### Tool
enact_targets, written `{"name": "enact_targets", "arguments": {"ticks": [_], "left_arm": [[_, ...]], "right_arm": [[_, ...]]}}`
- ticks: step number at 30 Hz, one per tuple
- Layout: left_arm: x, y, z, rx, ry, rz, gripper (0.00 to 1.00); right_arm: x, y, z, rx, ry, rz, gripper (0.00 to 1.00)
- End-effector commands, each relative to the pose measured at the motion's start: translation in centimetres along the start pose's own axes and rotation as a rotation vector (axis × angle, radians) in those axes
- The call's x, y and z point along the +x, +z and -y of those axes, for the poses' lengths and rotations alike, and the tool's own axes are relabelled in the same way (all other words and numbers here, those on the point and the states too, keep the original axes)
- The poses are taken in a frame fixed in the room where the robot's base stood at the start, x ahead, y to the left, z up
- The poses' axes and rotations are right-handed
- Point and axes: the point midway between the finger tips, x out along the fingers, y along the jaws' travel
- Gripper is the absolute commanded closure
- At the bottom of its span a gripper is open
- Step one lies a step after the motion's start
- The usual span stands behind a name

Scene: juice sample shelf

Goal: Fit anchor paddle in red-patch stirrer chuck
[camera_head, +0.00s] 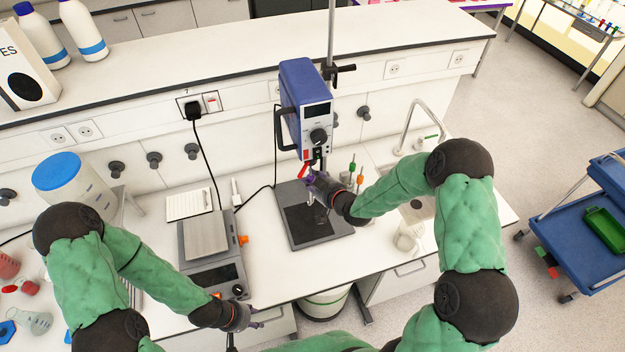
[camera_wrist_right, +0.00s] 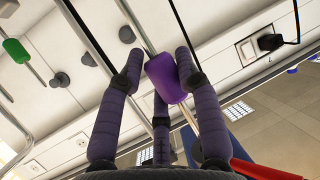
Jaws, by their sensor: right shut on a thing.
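My right gripper (camera_head: 317,184) is shut on a purple grip (camera_wrist_right: 168,79) with a metal shaft (camera_wrist_right: 155,118), just below the stirrer body. The paddle end is small and unclear in the head view. I cannot tell whether the shaft is in the chuck. My left gripper (camera_head: 254,324) is low by the bench front; its jaws are too small to judge.
A dark stirrer base plate (camera_head: 309,238) lies below. Coloured-handled rods (camera_head: 352,169) stand right of my right gripper. A sink tap (camera_head: 413,113) rises behind.

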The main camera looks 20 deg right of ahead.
Motion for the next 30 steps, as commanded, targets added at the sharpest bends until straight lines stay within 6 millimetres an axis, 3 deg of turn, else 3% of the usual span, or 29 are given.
{"name": "enact_targets", "arguments": {"ticks": [30], "left_arm": [[1.2,-0.1,0.4,0.0,0.0,0.0,0.6]], "right_arm": [[0.0,0.0,0.0,-0.001,0.0,0.0,1.0]]}}
